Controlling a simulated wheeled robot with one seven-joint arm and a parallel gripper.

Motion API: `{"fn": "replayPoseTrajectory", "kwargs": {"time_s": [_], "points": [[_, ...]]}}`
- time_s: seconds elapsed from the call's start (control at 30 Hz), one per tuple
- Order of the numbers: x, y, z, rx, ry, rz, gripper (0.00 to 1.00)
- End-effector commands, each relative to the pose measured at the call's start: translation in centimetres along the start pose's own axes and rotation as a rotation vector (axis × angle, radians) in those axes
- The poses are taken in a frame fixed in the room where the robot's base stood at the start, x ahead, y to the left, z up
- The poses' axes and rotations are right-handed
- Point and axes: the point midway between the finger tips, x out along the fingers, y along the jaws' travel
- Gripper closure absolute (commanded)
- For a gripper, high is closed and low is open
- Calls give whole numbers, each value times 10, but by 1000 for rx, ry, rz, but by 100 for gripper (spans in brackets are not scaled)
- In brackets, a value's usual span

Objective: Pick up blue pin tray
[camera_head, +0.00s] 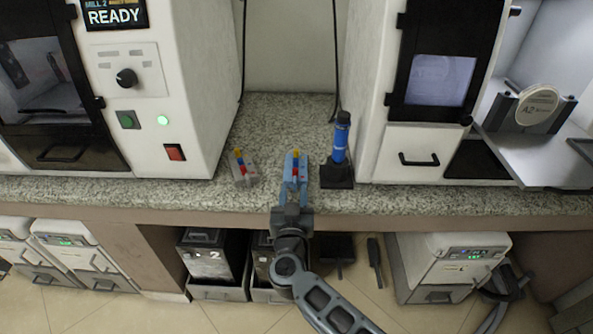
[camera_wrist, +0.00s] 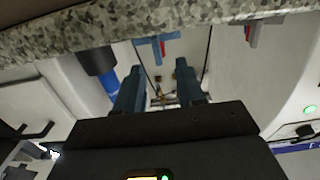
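The blue pin tray (camera_head: 303,161) sits on the speckled counter near its front edge, with yellow, blue and red pins on it. It also shows in the upside-down wrist view (camera_wrist: 147,41), beyond my fingertips, with a small red part. My gripper (camera_head: 293,187) is at the counter's front edge, in line with the tray and just in front of it. In the wrist view my gripper (camera_wrist: 158,68) has two blue fingers apart with nothing between them. A gap shows there between fingertips and tray. My fingers hide the tray's near end in the head view.
A grey pin tray (camera_head: 246,180) stands to the left. A blue cylindrical tool in a black stand (camera_head: 337,175) is close on the right. White machines flank both sides. The counter (camera_head: 285,112) behind the trays is clear.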

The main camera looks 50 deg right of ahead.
Motion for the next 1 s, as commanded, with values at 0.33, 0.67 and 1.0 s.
{"fn": "replayPoseTrajectory", "kwargs": {"time_s": [0.33, 0.67, 1.0], "points": [[44, 2, 1, 0, 1, 1, 62], [48, 2, 1, 0, 0, -1, 68], [47, 2, 1, 0, 0, -1, 100]]}}
